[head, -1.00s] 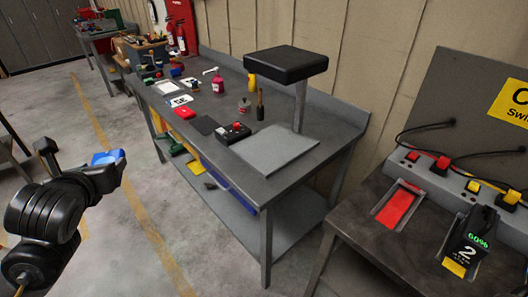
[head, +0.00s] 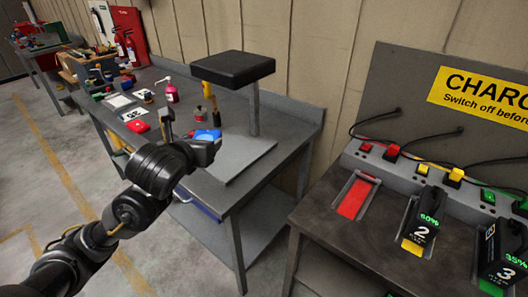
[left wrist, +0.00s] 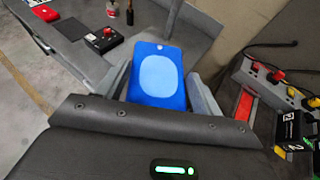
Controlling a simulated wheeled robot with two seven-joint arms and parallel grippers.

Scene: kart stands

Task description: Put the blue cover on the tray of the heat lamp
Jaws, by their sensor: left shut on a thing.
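The heat lamp has a black square head (head: 233,69) on a grey post, above a flat grey tray (head: 252,150) on the workbench. My left gripper (head: 208,140) is shut on the blue cover (head: 206,134), over the near-left part of the tray in the head view. In the left wrist view the blue cover (left wrist: 158,78) shows flat, with a lighter blue oval and a small hole, between the two grey fingers. The tray (left wrist: 107,62) shows partly behind it there. My arm hides part of the tray. My right gripper is in neither view.
A black box with a red button (left wrist: 104,40) sits beside the tray. A charging bench (head: 345,235) with battery slots stands at the right, with a gap between the benches.

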